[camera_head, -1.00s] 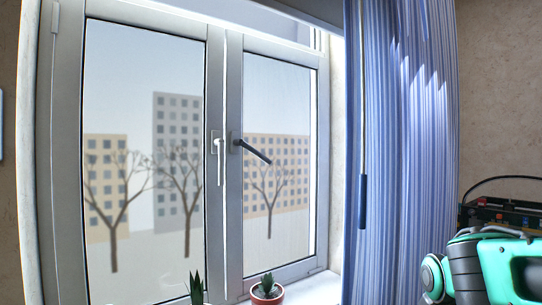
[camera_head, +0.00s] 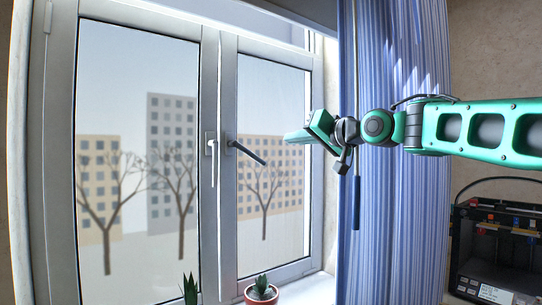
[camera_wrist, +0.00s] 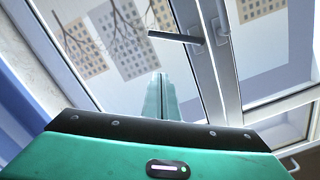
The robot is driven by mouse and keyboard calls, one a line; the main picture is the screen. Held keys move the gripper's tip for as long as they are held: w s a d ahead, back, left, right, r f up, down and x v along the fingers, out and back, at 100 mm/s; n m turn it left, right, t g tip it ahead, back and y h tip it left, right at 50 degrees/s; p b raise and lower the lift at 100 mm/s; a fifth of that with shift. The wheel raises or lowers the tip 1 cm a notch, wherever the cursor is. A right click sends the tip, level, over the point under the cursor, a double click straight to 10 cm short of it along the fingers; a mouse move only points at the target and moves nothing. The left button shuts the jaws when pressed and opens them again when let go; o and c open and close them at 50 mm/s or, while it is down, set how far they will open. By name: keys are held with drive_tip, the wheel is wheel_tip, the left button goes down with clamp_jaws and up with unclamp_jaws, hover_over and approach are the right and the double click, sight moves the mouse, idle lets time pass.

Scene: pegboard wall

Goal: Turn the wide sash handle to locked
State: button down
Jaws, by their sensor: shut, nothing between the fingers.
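A dark handle (camera_head: 246,152) sits on the right sash's frame in the head view, slanting down to the right from its pivot. In the wrist view this dark handle (camera_wrist: 176,37) lies beyond my fingertips, pointing left. A pale handle (camera_head: 212,146) on the left sash hangs straight down. The left sash (camera_head: 138,150) looks wider in the picture than the right sash (camera_head: 276,160); the slanted view makes the true widths uncertain. My gripper (camera_head: 288,137) is shut and empty, right of the dark handle and slightly above its free end, apart from it.
A blue striped curtain (camera_head: 395,215) hangs behind my arm, with a dark rod (camera_head: 356,200) at its left edge. Potted plants, one in a red pot (camera_head: 261,292), stand on the sill. A printer-like machine (camera_head: 495,250) stands at right. Space before the panes looks clear.

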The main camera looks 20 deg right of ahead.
drive_tip(key=w+a+f, duration=0.3)
drive_tip(key=w+a, duration=0.2)
drive_tip(key=w, duration=0.4)
drive_tip(key=shift+w+a+f, duration=0.15)
drive_tip(key=shift+a+f, duration=0.05)
drive_tip(key=shift+f, duration=0.2)
drive_tip(key=shift+a, duration=0.15)
